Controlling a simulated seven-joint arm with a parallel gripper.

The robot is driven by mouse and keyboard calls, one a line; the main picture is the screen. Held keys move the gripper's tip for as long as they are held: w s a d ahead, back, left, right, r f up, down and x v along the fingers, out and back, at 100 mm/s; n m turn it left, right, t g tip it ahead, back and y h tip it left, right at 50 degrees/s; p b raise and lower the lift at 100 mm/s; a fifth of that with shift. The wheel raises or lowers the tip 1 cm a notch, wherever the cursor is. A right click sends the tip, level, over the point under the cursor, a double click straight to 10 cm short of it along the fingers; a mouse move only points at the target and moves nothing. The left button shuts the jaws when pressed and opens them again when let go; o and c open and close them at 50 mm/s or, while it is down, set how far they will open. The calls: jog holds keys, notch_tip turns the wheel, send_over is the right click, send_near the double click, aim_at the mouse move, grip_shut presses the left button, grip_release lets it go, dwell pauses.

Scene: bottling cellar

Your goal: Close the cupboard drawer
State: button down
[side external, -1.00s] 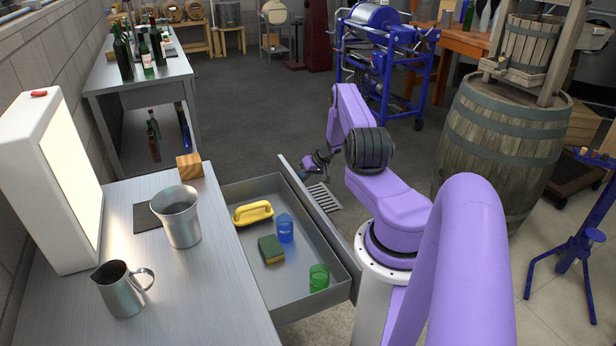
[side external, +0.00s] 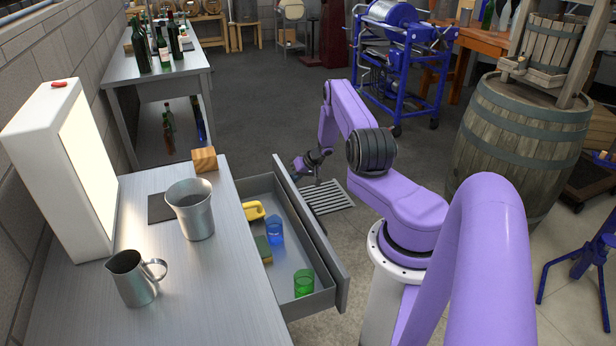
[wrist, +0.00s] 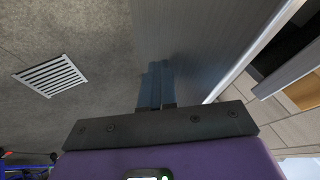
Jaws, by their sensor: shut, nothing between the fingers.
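The cupboard drawer (side external: 327,262) is partly open, jutting out from under the right side of the metal-topped cupboard (side external: 205,290). Its grey front panel also fills the middle of the wrist view (wrist: 200,40). My gripper (side external: 297,168) is on the outer side of the front panel, near its far end. In the wrist view my fingers (wrist: 157,72) are together and empty, at or very near the panel; contact is hard to confirm. In the drawer lie a yellow-handled item (side external: 254,211), a green sponge (side external: 263,249), a blue cup (side external: 275,231) and a green cup (side external: 304,282).
A metal cup (side external: 195,215), a metal pitcher (side external: 133,282), a wooden block (side external: 204,159) and a light box (side external: 50,180) stand on the cupboard top. A floor grate (side external: 328,198) lies beyond the drawer. A barrel (side external: 520,140) stands at right.

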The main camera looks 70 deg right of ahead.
jog(key=w+a, duration=1.1)
jog(key=shift+w, duration=0.1)
